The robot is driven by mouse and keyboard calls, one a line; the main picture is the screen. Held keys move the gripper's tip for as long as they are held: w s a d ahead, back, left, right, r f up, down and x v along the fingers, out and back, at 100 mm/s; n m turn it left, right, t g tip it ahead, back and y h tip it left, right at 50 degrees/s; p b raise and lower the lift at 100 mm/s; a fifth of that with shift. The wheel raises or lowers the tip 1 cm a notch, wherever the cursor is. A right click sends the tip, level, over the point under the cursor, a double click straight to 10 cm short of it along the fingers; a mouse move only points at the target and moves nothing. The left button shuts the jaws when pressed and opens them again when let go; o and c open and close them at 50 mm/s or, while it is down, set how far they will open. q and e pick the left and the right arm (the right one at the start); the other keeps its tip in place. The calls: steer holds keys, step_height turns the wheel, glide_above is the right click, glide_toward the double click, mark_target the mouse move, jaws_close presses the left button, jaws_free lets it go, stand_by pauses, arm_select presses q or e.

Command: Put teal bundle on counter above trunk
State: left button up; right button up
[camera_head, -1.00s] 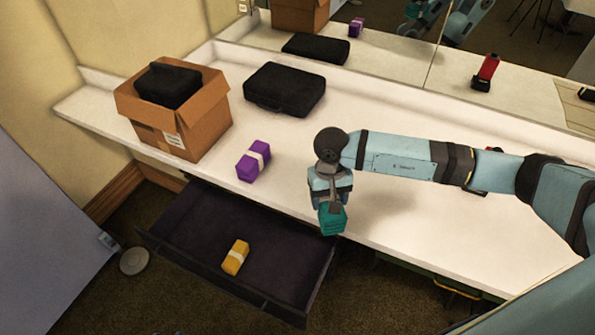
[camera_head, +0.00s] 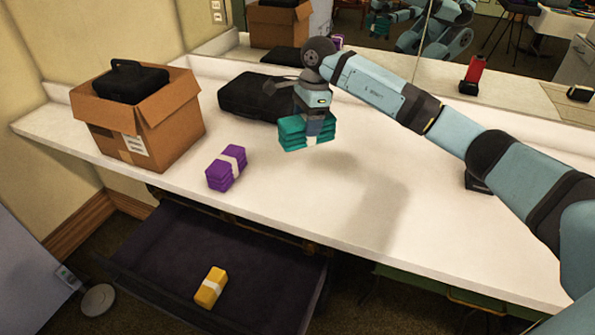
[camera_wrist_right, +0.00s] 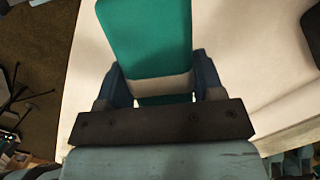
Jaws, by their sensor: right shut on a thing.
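The teal bundle (camera_head: 291,132) has a pale band around it. My right gripper (camera_head: 314,122) is shut on it and holds it over the white counter (camera_head: 290,195); a shadow on the counter to the right suggests it is raised. In the right wrist view the bundle (camera_wrist_right: 150,40) sits between the two fingers. The open dark drawer-like trunk (camera_head: 190,245) is below the counter's front edge, with a yellow bundle (camera_head: 211,288) inside. My left gripper is not in view.
A purple bundle (camera_head: 226,168) lies on the counter at left. A cardboard box (camera_head: 165,125) holding a black case (camera_head: 130,84) stands behind it. Another black case (camera_head: 250,97) lies behind the teal bundle. A mirror backs the counter. The middle front counter is clear.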

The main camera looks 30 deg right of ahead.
step_height(320, 180, down, 15)
steer(key=shift+r+b, duration=0.1)
steer(key=shift+b, duration=0.25)
steer(key=shift+f, duration=0.25)
steer(key=o, duration=1)
steer(key=shift+o, duration=0.2)
steer(key=shift+r, duration=0.1)
steer(key=shift+r, duration=0.1)
